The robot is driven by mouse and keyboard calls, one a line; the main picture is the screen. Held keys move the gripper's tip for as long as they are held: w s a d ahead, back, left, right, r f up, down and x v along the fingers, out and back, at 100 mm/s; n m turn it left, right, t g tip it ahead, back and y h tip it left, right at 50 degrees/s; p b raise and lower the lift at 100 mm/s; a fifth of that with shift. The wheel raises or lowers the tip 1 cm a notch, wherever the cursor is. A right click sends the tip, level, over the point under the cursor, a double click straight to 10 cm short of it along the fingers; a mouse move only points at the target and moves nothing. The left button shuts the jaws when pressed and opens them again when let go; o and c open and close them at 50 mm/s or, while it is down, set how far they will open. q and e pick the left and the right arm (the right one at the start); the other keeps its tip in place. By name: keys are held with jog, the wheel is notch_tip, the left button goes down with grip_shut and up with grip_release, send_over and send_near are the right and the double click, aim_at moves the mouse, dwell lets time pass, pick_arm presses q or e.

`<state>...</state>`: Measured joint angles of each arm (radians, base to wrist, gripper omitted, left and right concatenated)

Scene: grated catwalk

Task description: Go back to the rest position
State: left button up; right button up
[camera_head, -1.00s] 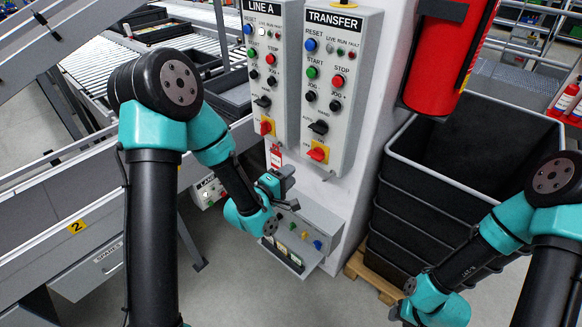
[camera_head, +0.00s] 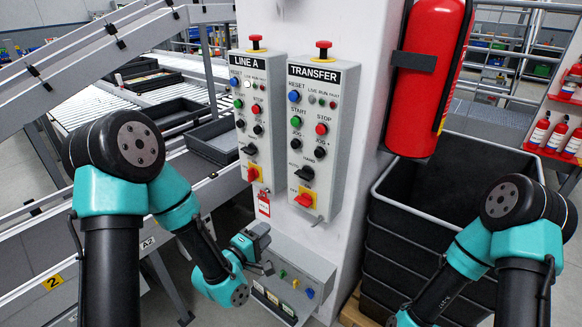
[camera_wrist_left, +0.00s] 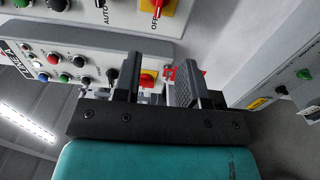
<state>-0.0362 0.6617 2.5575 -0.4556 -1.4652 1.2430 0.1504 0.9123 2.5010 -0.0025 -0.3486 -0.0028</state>
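My left gripper (camera_head: 262,256) hangs in front of the lower grey box (camera_head: 303,262) on the white column, below the LINE A panel (camera_head: 248,120). In the left wrist view my left gripper (camera_wrist_left: 155,85) has its two fingers apart with nothing between them. A red tag (camera_head: 263,203) hangs under the LINE A panel's red and yellow switch. The TRANSFER panel (camera_head: 318,140) is beside it on the right. My right arm comes in at the lower right; its gripper is outside the frame.
A red fire extinguisher (camera_head: 425,75) hangs on the column (camera_head: 335,35). A roller conveyor (camera_head: 120,98) with trays runs at left.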

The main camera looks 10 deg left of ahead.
pick_arm(q)
jog(key=s+a+f+m+g+y, duration=0.25)
jog(key=s+f+m+g, duration=0.2)
jog(key=f, duration=0.65)
jog(key=s+a+f+m+g+y, duration=0.25)
jog(key=s+f+g, duration=0.3)
jog(key=f, duration=0.55)
jog(key=s+a+f+m+g, duration=0.1)
jog(key=s+f+m+g, duration=0.2)
jog(key=s, duration=0.5)
jog(key=shift+s+a+f+g, duration=0.2)
jog(key=shift+a+f+g, duration=0.2)
jog(key=shift+f+g, duration=0.5)
